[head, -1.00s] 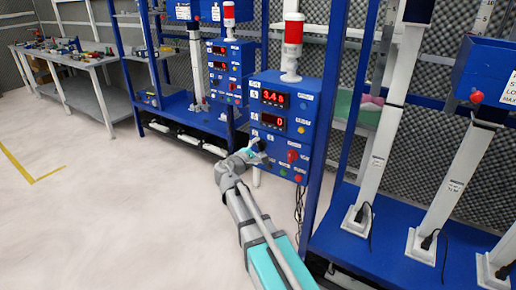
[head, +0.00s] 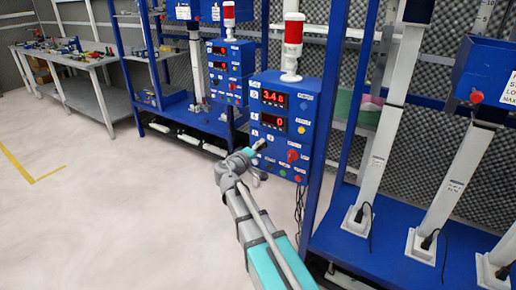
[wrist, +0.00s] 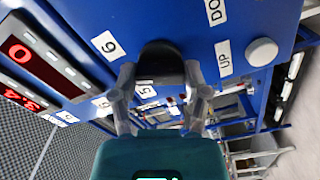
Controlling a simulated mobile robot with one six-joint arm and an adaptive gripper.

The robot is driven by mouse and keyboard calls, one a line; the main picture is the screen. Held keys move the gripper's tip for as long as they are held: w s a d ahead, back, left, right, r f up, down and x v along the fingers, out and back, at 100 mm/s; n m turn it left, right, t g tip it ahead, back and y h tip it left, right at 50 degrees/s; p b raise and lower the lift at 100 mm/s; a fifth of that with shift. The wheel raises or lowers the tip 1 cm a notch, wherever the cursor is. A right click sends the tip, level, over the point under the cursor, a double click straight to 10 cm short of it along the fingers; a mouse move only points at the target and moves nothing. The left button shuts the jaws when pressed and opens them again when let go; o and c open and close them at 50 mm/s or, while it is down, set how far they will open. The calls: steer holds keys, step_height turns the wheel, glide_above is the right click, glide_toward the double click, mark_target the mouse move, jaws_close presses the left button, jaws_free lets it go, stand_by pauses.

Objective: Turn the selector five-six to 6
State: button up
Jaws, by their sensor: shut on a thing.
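The selector is a black knob (wrist: 161,64) on the blue control box (head: 310,135). In the wrist view, the label 6 (wrist: 108,43) is to its upper left and the label 5 (wrist: 146,88) is just below it. My gripper (wrist: 160,76) has its two grey fingers on either side of the knob, shut on it. In the head view my gripper (head: 260,144) reaches the lower left of the box front and hides the knob there. I cannot tell which label the knob points to.
The box has two red displays (head: 273,98), a red knob (head: 292,156) and small coloured buttons below. A white round button (wrist: 261,51) is right of the selector in the wrist view. Blue rack posts (head: 325,130) stand close on the right. Open floor lies left.

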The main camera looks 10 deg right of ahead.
steer(key=shift+m, duration=0.8)
steer(key=o, duration=1.2)
steer(key=shift+c, duration=0.2)
steer(key=v, duration=1.2)
